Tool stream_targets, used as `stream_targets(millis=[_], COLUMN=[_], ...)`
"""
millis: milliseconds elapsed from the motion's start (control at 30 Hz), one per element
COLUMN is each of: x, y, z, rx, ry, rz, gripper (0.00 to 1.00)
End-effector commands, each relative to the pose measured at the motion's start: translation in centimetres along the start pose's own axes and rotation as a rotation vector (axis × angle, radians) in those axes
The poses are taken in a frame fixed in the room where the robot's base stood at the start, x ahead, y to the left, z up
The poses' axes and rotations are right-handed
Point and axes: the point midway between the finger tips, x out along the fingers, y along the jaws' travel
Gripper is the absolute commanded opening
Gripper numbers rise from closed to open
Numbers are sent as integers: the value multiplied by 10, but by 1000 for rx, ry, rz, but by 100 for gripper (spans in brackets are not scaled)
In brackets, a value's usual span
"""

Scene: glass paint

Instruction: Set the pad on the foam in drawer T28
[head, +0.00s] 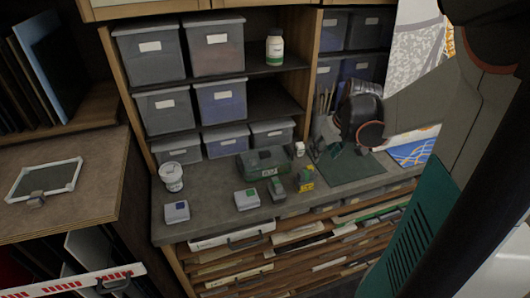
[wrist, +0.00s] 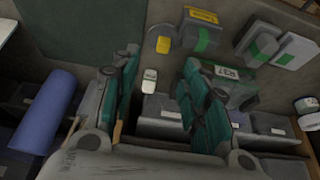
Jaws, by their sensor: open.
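Small block-like items stand on the bench: one with a blue label (head: 176,212), one with a green label (head: 247,199), a green-grey one (head: 277,188) and a yellow one (head: 305,179). I cannot tell which is the pad. No drawer label T28 is readable and no foam is recognisable.
A green case (head: 263,161), labelled R37 in the wrist view (wrist: 228,84), and a white tub (head: 172,177) stand on the bench. Grey bins (head: 148,52) fill shelves behind. Shallow drawers (head: 245,268) lie below. A pale-framed panel (head: 45,180) lies on the left bench.

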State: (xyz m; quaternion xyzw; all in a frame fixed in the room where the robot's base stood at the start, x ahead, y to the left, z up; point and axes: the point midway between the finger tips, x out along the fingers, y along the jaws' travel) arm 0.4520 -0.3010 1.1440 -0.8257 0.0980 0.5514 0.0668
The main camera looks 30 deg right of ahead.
Motion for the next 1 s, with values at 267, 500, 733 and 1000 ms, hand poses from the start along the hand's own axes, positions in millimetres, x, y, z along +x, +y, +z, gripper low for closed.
stream_targets(millis=[267, 500, 733, 1000], x=[52, 66, 90, 117], y=[-1, -1, -6, -6], z=[0, 0, 0, -1], rx=[-3, -3, -5, -3], ry=[0, -1, -1, -1], rz=[0, 1, 1, 2], gripper=[42, 42, 42, 42])
